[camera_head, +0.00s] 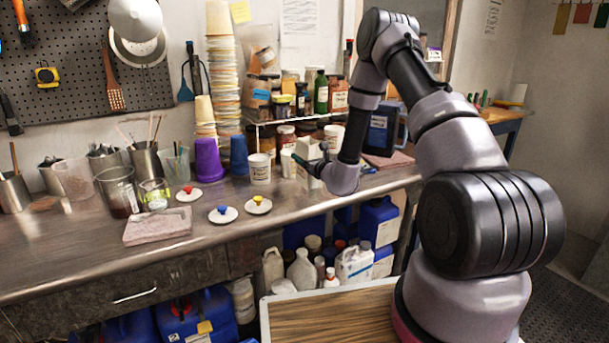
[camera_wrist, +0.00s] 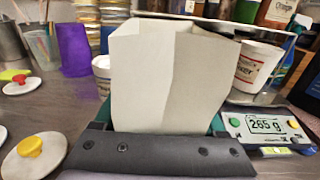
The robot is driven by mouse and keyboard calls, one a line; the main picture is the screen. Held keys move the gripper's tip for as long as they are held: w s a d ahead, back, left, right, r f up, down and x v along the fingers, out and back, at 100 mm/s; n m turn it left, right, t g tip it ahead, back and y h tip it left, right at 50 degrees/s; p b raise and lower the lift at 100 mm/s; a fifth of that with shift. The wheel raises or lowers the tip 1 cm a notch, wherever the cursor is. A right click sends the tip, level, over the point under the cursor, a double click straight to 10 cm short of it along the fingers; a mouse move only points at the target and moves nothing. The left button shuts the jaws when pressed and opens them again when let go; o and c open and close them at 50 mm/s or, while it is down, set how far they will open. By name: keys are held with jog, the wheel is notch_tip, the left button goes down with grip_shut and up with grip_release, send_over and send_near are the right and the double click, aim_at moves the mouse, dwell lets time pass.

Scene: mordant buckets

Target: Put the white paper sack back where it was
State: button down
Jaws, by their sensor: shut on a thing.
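The white paper sack (camera_wrist: 165,75) fills the middle of the wrist view, upright with a creased front. My gripper (camera_wrist: 160,128) is shut on its lower part, with a green finger edge showing on either side. In the head view the sack (camera_head: 309,149) shows just above and behind my gripper (camera_head: 305,166), near the back of the steel bench by the shelf. I cannot tell whether its hidden bottom touches the bench. A scale (camera_wrist: 265,128) to its right in the wrist view reads 265 g.
White tubs (camera_head: 260,168) and a blue cup (camera_head: 239,156) stand left of the sack. A small shelf of jars (camera_head: 285,137) is behind it. Lids with coloured knobs (camera_head: 223,214) lie toward the front left. A blue jug (camera_head: 381,130) stands to the right.

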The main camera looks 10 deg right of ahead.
jog(key=shift+f, duration=2.35)
jog(key=shift+f, duration=0.15)
grip_release()
jog(key=v, duration=1.2)
jog(key=shift+s+d, duration=0.1)
